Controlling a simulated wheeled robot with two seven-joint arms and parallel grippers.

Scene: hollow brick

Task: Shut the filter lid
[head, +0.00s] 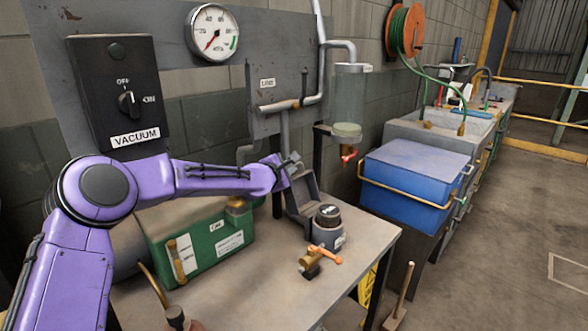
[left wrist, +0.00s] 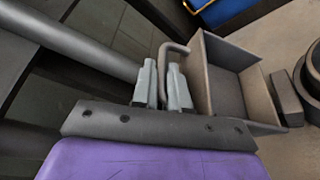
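The grey hollow lid (head: 305,187) stands raised at the back edge of the bench, left of the dark round cap. In the left wrist view it is an open, shallow box (left wrist: 228,85) with a bent rod handle (left wrist: 178,47) on its left side. I take this box to be the filter lid. My left gripper (head: 289,162) is at the lid's upper left. In the left wrist view its fingers (left wrist: 162,75) are close together, with the handle rod between them, and appear shut on it. My right gripper is not in view.
The bench (head: 255,285) carries a green box (head: 205,245), a black-capped round container (head: 328,222) and a brass valve with an orange handle (head: 318,257). A grey pipe (head: 284,130) and wall panel rise behind the lid. A blue bin (head: 410,185) stands to the right.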

